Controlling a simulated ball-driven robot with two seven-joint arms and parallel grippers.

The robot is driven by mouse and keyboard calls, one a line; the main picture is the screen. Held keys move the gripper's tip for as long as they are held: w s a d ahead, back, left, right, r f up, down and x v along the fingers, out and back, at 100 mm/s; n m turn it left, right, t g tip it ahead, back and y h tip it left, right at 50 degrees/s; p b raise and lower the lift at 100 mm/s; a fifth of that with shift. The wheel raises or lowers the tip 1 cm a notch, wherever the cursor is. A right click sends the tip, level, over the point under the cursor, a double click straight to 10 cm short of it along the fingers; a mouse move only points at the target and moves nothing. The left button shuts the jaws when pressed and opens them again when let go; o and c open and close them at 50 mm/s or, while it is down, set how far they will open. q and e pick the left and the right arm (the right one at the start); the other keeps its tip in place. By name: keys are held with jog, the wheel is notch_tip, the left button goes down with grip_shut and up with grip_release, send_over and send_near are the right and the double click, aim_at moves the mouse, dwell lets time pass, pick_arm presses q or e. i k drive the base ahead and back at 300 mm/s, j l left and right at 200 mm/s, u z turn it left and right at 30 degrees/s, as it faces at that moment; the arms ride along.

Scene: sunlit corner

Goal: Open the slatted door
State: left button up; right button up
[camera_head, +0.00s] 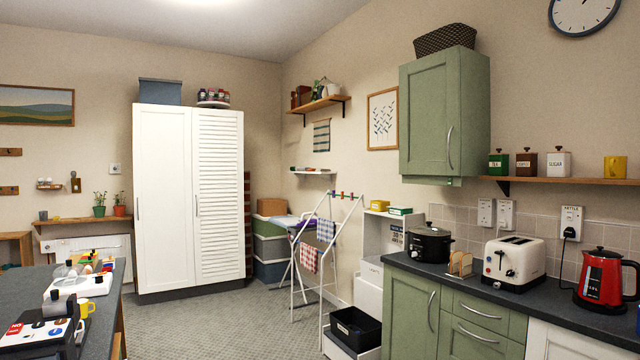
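The slatted door (219,190) is the right-hand door of a tall white cupboard (163,190) against the far wall. It has horizontal slats over its upper and lower parts and looks closed, flush with the plain door beside it. Its slim upright handle (197,205) sits near its left edge, at about mid-height. The plain left door has a similar handle (138,208) near its left edge. Neither of my grippers shows in the head view, and nothing covers the slatted door.
Grey carpet (225,318) lies open before the cupboard. A dark worktop (30,285) with several small items stands at lower left. A drying rack (318,255) and stacked boxes (270,248) stand right of the cupboard. Green kitchen units (410,310) line the right side.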

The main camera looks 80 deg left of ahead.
aim_at(217, 157)
jog(key=u, duration=3.4)
jog(key=i+l+z, duration=0.25)
jog(key=i, duration=0.35)
jog(key=i+z, duration=0.25)
jog(key=i, duration=0.35)
jog(key=i+u, duration=0.2)
jog(key=i, duration=0.25)
jog(key=i+l+u, duration=0.2)
jog(key=i, duration=0.3)
jog(key=i+u, duration=0.2)
jog(key=i, duration=0.25)
jog(key=i+j+u, duration=0.2)
jog(key=i, duration=1.1)
jog(key=i+l+u, duration=0.15)
jog(key=i, duration=2.1)
jog(key=i+z, duration=0.1)
jog(key=i, duration=0.8)
jog(key=i+j, duration=0.2)
jog(key=i, duration=0.75)
